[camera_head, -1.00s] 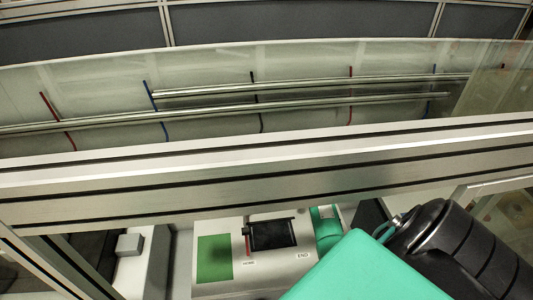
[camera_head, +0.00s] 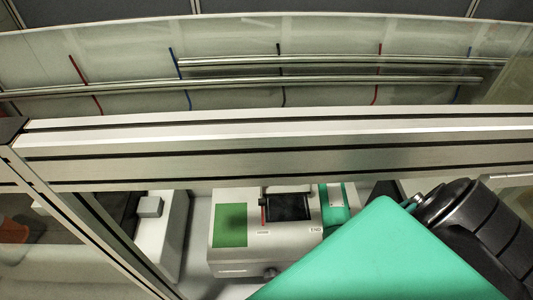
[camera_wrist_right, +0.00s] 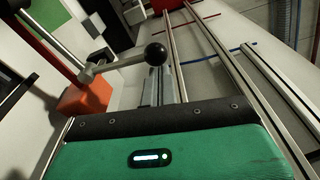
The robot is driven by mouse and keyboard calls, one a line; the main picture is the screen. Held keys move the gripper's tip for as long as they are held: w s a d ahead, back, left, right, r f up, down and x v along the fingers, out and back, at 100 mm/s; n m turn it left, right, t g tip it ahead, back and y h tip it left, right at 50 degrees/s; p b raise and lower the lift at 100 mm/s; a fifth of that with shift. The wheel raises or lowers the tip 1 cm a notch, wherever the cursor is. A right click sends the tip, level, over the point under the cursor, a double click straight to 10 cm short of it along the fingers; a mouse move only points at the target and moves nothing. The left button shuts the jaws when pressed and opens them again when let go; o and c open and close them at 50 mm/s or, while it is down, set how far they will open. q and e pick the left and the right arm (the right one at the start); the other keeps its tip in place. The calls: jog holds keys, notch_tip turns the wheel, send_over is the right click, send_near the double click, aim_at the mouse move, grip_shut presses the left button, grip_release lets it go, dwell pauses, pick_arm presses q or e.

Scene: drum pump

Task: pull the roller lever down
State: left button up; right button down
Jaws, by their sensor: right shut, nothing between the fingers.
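In the right wrist view, a metal lever rod (camera_wrist_right: 118,64) ends in a black ball knob (camera_wrist_right: 155,54). Its other end meets a pivot by an orange block (camera_wrist_right: 84,97). My right gripper (camera_wrist_right: 163,72) has its grey fingers close together and empty. The knob appears just beyond the fingertips; I cannot tell whether they touch. In the head view, my green right arm covers the lower right, and the gripper and lever cannot be made out. My left gripper is in neither view.
A silver frame beam (camera_head: 280,150) crosses the head view. Below it sits a pale machine (camera_head: 238,258) with a green square (camera_head: 230,225) and a dark panel (camera_head: 288,207). Long metal rails (camera_wrist_right: 268,80) run beside my gripper in the wrist view.

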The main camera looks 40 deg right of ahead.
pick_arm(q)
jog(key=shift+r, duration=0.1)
pick_arm(e)
jog(key=shift+s, duration=0.1)
